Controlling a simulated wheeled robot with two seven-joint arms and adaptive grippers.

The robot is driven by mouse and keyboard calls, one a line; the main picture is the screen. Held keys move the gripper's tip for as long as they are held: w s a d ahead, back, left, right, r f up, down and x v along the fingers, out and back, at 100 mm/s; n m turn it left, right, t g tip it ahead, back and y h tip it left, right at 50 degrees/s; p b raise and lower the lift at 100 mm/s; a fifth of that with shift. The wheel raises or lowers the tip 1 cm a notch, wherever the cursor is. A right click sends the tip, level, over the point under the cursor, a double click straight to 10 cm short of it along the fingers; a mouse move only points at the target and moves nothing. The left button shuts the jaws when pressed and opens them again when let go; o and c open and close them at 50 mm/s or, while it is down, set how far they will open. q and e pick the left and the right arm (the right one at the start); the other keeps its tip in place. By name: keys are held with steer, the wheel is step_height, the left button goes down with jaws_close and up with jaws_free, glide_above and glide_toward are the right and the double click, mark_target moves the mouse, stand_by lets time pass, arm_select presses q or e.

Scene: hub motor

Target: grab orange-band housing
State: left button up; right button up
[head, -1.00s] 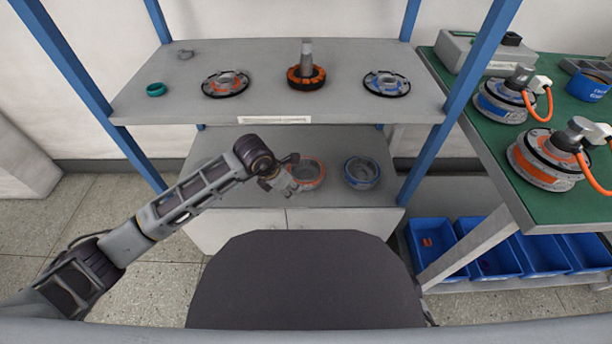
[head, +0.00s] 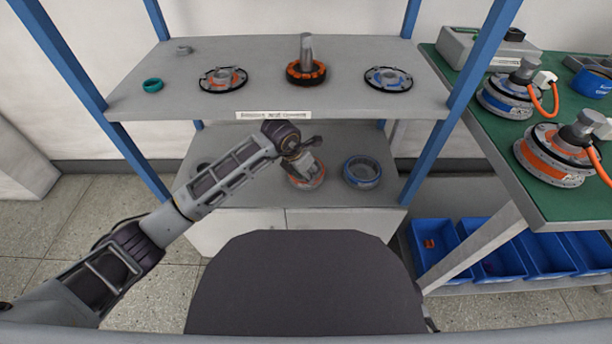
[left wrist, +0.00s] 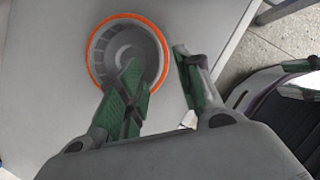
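The orange-band housing (head: 316,182), a grey round bowl-like part with an orange ring, sits on the lower shelf, partly hidden behind my left gripper (head: 304,172). In the left wrist view the housing (left wrist: 104,48) shows from above, open side up. There my left gripper (left wrist: 158,60) is open: one finger lies over the housing's inside, the other outside its right rim. The rim lies between the fingers; I cannot tell whether either finger touches it. A blue-band housing (head: 362,173) stands to the right on the same shelf. My right gripper is not in view.
The upper shelf (head: 260,99) overhangs at the back and holds several motor parts and a teal ring (head: 153,85). Blue posts (head: 458,100) flank the shelves. A green-topped bench (head: 480,140) with motors stands right, blue bins (head: 436,245) below it.

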mark_target(319, 181)
arm_select(q)
steer(key=shift+w+d, duration=0.55)
steer(key=shift+d, duration=0.05)
steer(key=shift+f, duration=0.15)
steer(key=shift+b+x, duration=0.85)
steer(key=shift+x, duration=0.55)
steer(key=shift+b+x, duration=0.45)
steer(key=shift+x, duration=0.55)
jaws_close()
